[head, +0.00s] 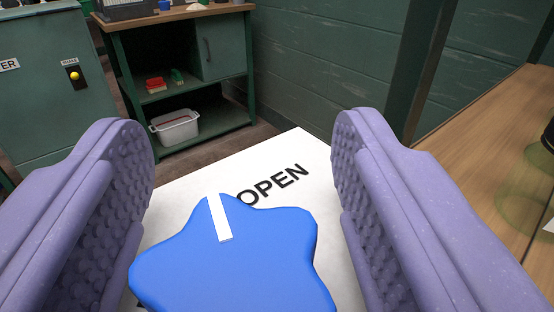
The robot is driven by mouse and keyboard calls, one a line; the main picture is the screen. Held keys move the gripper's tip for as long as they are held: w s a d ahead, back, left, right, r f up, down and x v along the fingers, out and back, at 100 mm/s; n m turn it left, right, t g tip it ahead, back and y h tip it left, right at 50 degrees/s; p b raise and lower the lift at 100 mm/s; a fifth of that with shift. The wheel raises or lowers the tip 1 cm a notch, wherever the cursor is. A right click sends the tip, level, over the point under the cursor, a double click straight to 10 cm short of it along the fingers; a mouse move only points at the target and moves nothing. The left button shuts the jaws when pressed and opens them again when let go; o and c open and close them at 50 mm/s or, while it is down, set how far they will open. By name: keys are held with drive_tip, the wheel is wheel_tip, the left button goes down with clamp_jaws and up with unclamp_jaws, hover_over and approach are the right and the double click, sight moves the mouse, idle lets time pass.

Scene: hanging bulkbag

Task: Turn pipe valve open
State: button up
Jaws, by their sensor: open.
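A blue lobed valve knob (235,262) with a white marker stripe (219,218) fills the lower middle of the head view. It sits in front of a white plate (185,195). The printed word "OPEN" (273,186) shows just above and right of the knob, and the stripe points up, left of the word. My gripper (245,190) has two purple padded fingers, one on each side of the knob. They are open, with a visible gap at the left and right of the knob. The knob's lower part is cut off by the frame, and the pipe is not visible.
A green workbench (180,70) with a white bin (175,127) on its low shelf stands at the back left. A green cabinet (50,85) with a yellow button is at the far left. A wooden table (490,150) and a dark green post (412,65) are at the right.

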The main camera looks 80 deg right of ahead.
sight(238, 192)
drive_tip(key=shift+r, duration=0.1)
wheel_tip(238, 192, up, 4)
drive_tip(key=shift+p, duration=1.1)
drive_tip(key=s+a+p, duration=0.2)
drive_tip(key=s+a, duration=0.1)
drive_tip(key=s, duration=0.4)
drive_tip(key=s+a+p, duration=0.2)
drive_tip(key=s+a, duration=0.2)
drive_tip(key=s, duration=0.3)
drive_tip(key=shift+s+r+p, duration=0.15)
drive_tip(key=shift+r+p, duration=0.2)
drive_tip(key=shift+r, duration=0.05)
drive_tip(key=shift+a, duration=0.1)
